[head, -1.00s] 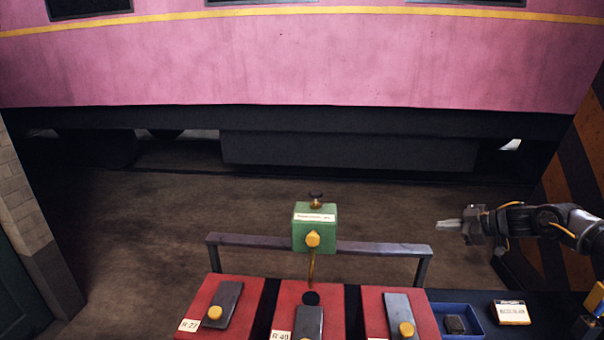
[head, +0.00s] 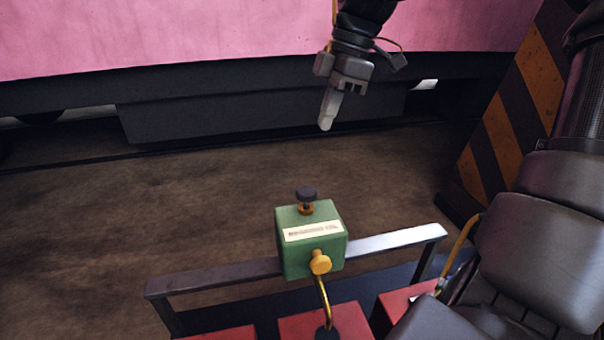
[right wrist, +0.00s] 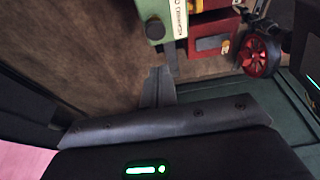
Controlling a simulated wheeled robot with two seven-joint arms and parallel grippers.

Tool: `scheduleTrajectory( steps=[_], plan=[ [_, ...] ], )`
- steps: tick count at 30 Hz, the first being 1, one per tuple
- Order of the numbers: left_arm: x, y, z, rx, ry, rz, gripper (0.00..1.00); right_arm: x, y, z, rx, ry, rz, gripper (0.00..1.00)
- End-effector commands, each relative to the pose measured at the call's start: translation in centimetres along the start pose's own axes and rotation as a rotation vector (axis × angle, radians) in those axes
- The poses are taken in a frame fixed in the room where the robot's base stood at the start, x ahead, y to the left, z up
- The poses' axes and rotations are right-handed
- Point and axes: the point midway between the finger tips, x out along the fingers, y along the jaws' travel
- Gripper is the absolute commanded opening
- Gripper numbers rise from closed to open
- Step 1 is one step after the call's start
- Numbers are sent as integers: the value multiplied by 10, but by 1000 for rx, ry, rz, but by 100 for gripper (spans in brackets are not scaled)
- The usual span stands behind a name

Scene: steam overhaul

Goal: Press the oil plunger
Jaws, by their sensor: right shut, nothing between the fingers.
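The oil plunger (head: 306,195) is a dark round knob on a brass neck, standing on top of a green box (head: 295,258) with a pale label and a yellow knob on its front. My right gripper (head: 326,127) is shut and empty, pointing down, above the plunger and a little to its right in the picture, clearly apart from it. In the right wrist view the shut fingers (right wrist: 158,80) point toward the green box (right wrist: 166,20), and the dark plunger knob (right wrist: 155,28) shows just beyond the tips. My left gripper is not in view.
The green box is mounted on a metal rail (head: 395,240). A brass pipe (head: 323,300) runs down from it to red blocks (head: 345,322). A pink vehicle side (head: 150,35) and a striped post (head: 525,95) stand behind. The space around the plunger's top looks clear.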

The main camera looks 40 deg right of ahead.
Motion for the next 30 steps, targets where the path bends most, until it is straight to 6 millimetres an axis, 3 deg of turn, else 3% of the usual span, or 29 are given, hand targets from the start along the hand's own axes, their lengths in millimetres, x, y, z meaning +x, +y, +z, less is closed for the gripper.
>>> scheduleTrajectory(
  steps=[5,11,24,30],
  plan=[
    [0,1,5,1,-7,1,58,1,1,1,4,0,1,0],
    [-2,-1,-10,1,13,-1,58,16,1,2,2,-1,-2,0],
    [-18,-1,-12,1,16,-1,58,101,0,1,3,0,-4,0],
    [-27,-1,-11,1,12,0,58,126,1,9,3,1,-2,0]
  ],
)
